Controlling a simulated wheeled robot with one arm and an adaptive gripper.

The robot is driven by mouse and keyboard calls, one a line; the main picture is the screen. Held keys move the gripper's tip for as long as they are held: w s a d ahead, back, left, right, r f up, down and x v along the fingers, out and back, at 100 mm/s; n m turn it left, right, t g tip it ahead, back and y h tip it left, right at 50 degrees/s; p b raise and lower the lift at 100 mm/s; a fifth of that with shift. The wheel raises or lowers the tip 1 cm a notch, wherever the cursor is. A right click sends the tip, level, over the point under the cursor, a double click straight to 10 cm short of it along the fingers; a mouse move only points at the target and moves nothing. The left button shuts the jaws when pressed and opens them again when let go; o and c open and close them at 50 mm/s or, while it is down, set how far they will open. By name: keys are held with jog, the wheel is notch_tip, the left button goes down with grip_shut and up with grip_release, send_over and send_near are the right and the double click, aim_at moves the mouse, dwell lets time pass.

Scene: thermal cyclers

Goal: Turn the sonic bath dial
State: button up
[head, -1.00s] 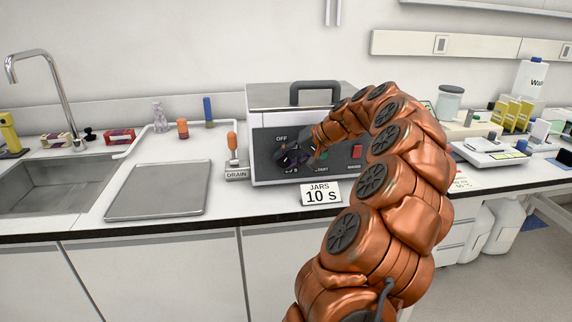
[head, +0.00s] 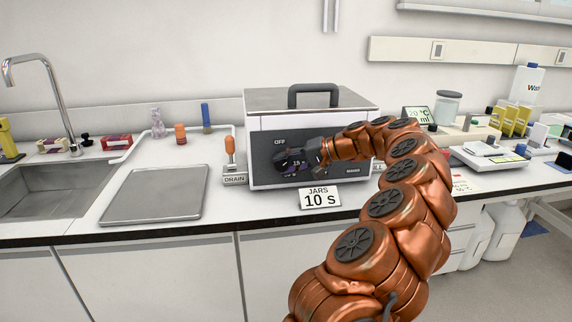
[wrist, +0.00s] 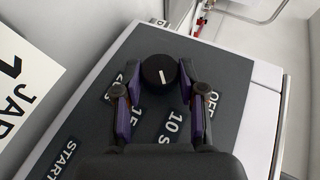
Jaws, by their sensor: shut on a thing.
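The sonic bath (head: 262,118) is a grey-white box with a dark front panel, standing on the bench. Its round black dial (wrist: 157,68) shows in the wrist view between my two fingertips. A white line on the dial lies on its lower half in that picture, roughly on the side of the "10 S" label (wrist: 172,125). "OFF" (wrist: 235,105) is printed to the right and "START" (wrist: 62,160) at lower left. My gripper (wrist: 160,80) is shut on the dial. In the head view my gripper (head: 297,158) reaches the panel from the right and partly covers the dial.
A sign reading "JARS 10 s" (head: 319,197) stands in front of the bath. A drain lever with an orange handle (head: 230,152) is at its left. Further left are a metal tray (head: 152,193) and a sink (head: 60,185). A balance (head: 485,155) is at the right.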

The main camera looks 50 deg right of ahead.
jog(key=o, duration=1.1)
jog(key=shift+o, duration=0.2)
jog(key=v, duration=1.2)
